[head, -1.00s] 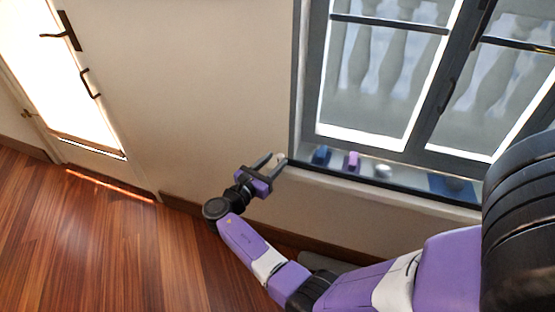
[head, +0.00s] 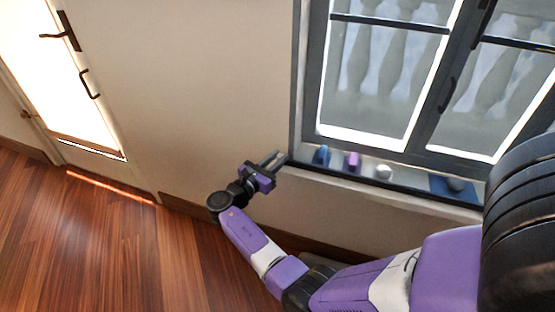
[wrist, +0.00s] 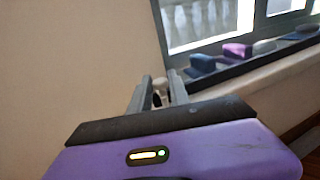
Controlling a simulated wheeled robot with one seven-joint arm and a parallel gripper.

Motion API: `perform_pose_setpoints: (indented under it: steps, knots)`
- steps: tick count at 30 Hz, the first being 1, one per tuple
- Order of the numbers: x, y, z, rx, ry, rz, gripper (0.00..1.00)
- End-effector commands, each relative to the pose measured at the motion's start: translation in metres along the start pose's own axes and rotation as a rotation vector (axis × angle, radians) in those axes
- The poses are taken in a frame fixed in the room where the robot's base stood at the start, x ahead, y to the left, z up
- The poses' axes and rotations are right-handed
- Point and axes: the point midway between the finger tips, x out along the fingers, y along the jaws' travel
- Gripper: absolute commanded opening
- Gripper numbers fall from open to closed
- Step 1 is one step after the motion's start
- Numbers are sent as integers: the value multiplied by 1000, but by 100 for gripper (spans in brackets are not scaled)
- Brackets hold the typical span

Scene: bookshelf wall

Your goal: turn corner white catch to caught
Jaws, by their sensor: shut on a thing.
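My gripper (head: 274,159) is at the lower left corner of the window frame, by the end of the sill. In the wrist view its two grey fingers (wrist: 160,88) are close together, shut on a small pale piece, which I take to be the corner white catch (wrist: 160,83). Only the top of the catch shows between the fingers; its lower part is hidden. In the head view the fingers cover it. I cannot tell which way the catch is turned.
On the sill (head: 350,182) to the right stand a blue piece (head: 321,155), a purple piece (head: 353,161), a white round piece (head: 383,171) and a grey piece on a blue base (head: 455,184). The window (head: 390,75) rises behind them. Plain wall (head: 190,90) is at left.

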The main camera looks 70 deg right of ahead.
Motion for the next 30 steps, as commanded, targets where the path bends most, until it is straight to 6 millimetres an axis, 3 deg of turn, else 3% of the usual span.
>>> perform_pose_setpoints:
  steps: [16,17,19,30]
  knots:
    - [0,2,0,0,-1,-101,0]
    - [0,2,0,0,-1,-101,28]
    - [0,2,0,0,-1,-101,41]
    - [-4,2,1,0,-1,-100,41]
